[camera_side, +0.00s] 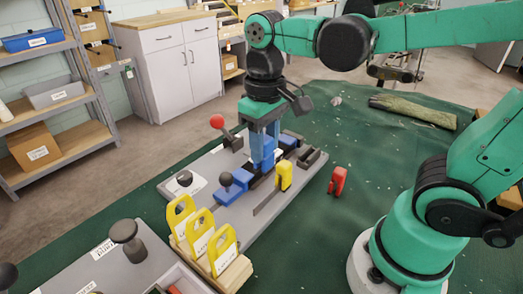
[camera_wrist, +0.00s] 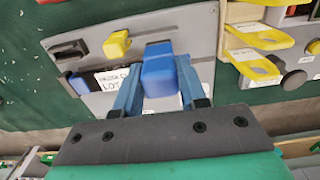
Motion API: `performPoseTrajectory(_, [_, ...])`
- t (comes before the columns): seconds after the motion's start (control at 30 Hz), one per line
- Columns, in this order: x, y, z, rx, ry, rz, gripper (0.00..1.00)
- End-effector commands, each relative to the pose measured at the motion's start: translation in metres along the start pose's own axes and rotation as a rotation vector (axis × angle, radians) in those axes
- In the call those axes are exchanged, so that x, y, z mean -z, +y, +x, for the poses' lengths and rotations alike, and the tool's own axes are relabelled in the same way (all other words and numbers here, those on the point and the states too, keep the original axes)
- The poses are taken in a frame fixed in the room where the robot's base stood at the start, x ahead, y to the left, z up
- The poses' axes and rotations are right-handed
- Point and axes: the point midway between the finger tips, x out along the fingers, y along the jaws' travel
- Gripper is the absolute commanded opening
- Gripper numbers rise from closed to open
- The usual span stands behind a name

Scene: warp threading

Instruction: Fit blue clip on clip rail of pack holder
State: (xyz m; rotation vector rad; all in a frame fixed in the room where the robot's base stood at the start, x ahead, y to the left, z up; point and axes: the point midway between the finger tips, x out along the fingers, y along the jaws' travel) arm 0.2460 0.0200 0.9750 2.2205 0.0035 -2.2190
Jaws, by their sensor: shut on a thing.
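My gripper (camera_side: 263,165) points down over the grey board (camera_side: 225,222) in the side view, its blue fingers low among the fixtures. In the wrist view my gripper (camera_wrist: 160,92) is shut on the blue clip (camera_wrist: 158,70), which sits between the fingers. In the side view the clip blends with the blue fingers, so I cannot tell whether it touches anything below. A yellow clip (camera_side: 285,175) stands on the board just right of the fingers. A red clip (camera_side: 338,181) stands apart on the green mat. I cannot make out the clip rail for certain.
A blue fixture with a black knob (camera_side: 225,180) and a red-knobbed lever (camera_side: 217,121) stand left of my gripper. Yellow-handled pieces (camera_side: 200,235) stand in a wooden rack in front. A dark slotted block (camera_side: 312,158) is at the board's right. The green mat (camera_side: 400,150) is mostly free.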

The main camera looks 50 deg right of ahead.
Motion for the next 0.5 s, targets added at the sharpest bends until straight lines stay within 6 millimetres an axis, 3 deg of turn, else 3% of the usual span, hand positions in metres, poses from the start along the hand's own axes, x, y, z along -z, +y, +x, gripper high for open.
performPoseTrajectory(0.5, [0.002,-0.003,0.043,0.0,0.0,0.003,0.0])
